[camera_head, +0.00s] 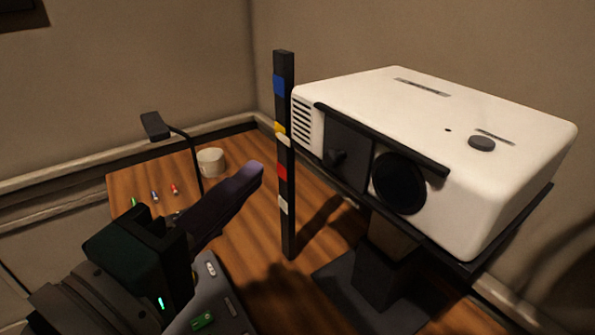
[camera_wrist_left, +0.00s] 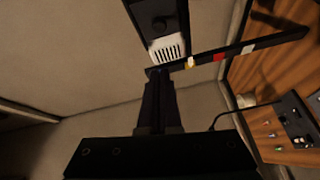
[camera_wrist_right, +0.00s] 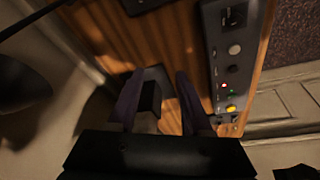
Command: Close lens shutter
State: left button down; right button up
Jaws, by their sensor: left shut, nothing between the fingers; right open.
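A white projector (camera_head: 440,110) stands on a dark stand at the right. Its front has a round black lens (camera_head: 398,184), uncovered. The dark shutter panel (camera_head: 352,142) with a small knob (camera_head: 335,157) sits left of the lens under a black rail.
A dark post (camera_head: 284,235) with coloured patches stands between my left gripper and the projector. The panel (camera_wrist_right: 222,50) also shows in the right wrist view.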

aim_at(368, 164)
pick_arm(q)
jog(key=w+d+n, duration=0.1)
jog(key=w+d, duration=0.2)
jog(key=w, duration=0.6)
jog(key=s+d, duration=0.1)
jog(key=s+d+f, duration=0.1)
jog(key=shift+s+d+t+y, duration=0.3)
jog(key=shift+t, duration=0.1)
pick_arm(e)
jog(key=shift+a+f, duration=0.15)
jog(key=shift+f, duration=0.4)
pick_arm(q)
jog(key=shift+f, duration=0.1)
jog(key=s+d+p, duration=0.1)
jog(key=s+d, duration=0.3)
jog(key=s, duration=0.2)
jog(key=shift+s+d+p, duration=0.25)
jog(key=shift+d+p, duration=0.15)
pick_arm(e)
jog(key=shift+r, duration=0.7)
pick_arm(q)
jog(key=shift+w+a, duration=0.1)
